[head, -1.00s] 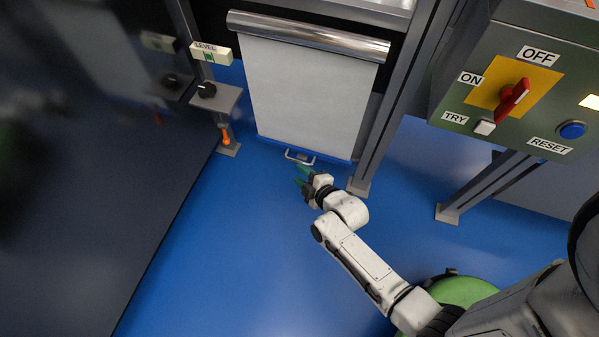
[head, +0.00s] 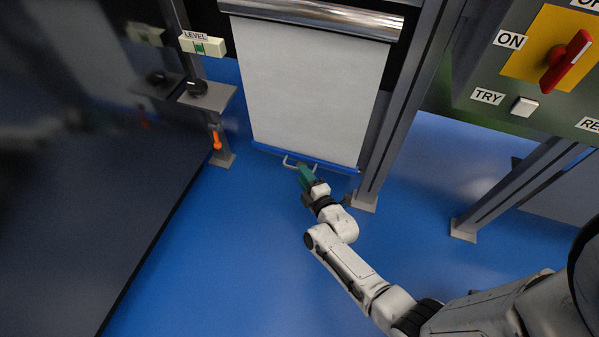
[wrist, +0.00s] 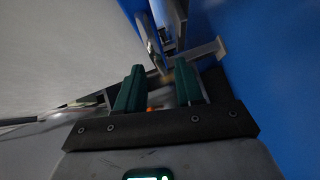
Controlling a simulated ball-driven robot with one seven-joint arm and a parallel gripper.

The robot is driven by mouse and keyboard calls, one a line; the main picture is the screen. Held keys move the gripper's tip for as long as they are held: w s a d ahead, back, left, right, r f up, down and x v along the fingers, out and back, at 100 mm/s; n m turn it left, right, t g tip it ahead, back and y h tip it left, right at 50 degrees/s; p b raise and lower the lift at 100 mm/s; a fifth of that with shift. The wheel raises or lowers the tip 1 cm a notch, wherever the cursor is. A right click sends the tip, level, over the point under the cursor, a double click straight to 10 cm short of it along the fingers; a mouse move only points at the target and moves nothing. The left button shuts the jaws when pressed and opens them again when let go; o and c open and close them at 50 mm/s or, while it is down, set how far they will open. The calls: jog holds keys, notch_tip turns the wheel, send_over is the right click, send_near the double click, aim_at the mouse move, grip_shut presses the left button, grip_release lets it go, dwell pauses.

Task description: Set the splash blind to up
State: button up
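The splash blind (head: 305,90) is a pale sheet hanging down from a chrome roller, with a blue bottom bar (head: 335,167) low over the floor. A small metal pull handle (head: 288,162) sticks out from the bar's middle; my fingers partly cover its right side. My gripper (head: 305,175) is at the handle in the head view. In the wrist view, the green fingers of my gripper (wrist: 160,88) stand apart with a gap between them. The pale blind (wrist: 50,50) fills the left there. I cannot tell whether the fingers touch the handle.
A grey post (head: 400,110) stands right of the blind. A green control box (head: 480,120) with a red switch (head: 567,62) is at the upper right. A LEVEL sign (head: 202,44) and black knob (head: 196,88) are at the left. Blue floor in front is clear.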

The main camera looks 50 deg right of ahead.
jog(key=shift+b+x, duration=0.55)
jog(key=shift+x, duration=1.35)
jog(key=shift+c, duration=0.2)
grip_shut()
